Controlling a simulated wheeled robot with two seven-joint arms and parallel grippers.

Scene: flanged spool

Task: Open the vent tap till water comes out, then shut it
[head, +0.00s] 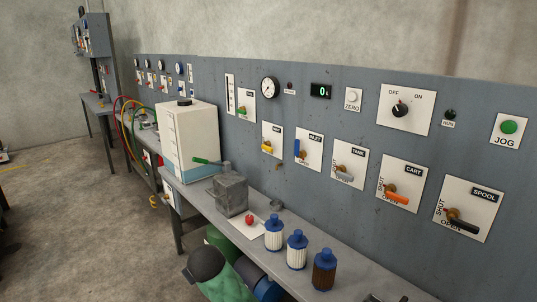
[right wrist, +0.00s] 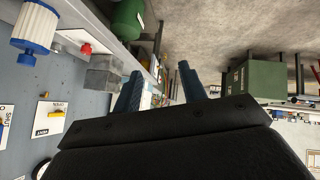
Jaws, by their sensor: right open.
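The vent tap (head: 267,149) has a small yellow handle on a white plate, low on the grey panel in the head view. It also shows in the right wrist view (right wrist: 44,98), at the lower left under a VENT label. Its exact handle angle is too small to tell. I see no water at it. My right gripper (right wrist: 160,85) is open and empty, with two blue fingers apart, well to the side of the tap. It does not show in the head view. My left gripper is in neither view.
Inlet (head: 300,150), tank (head: 345,176), cart (head: 396,197) and spool (head: 460,224) taps line the panel to the right. On the bench below are a grey box (head: 230,195), a red knob (head: 249,219) and blue-capped filters (head: 297,250). A white tank (head: 188,135) stands left.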

